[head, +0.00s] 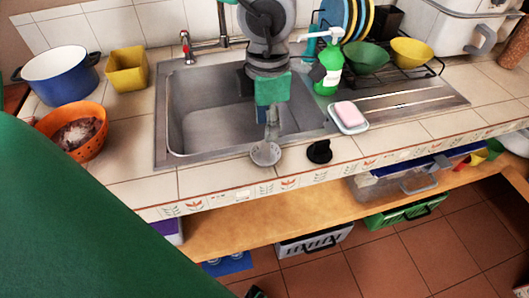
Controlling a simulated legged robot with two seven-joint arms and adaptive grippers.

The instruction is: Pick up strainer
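A small grey strainer (265,154) with holes shows at the sink's front edge, above the tiled counter strip. A thin light stem rises from it toward my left gripper (273,126). My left gripper comes down over the sink from the top of the picture, directly above the strainer. The stem overlaps the fingertips, and I cannot tell whether the fingers are closed on it. I also cannot tell whether the strainer touches the counter. My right gripper is not in view.
The steel sink (205,115) is behind. A black object (319,152), a soap dish (348,122) and a green bottle (326,75) stand to the right.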

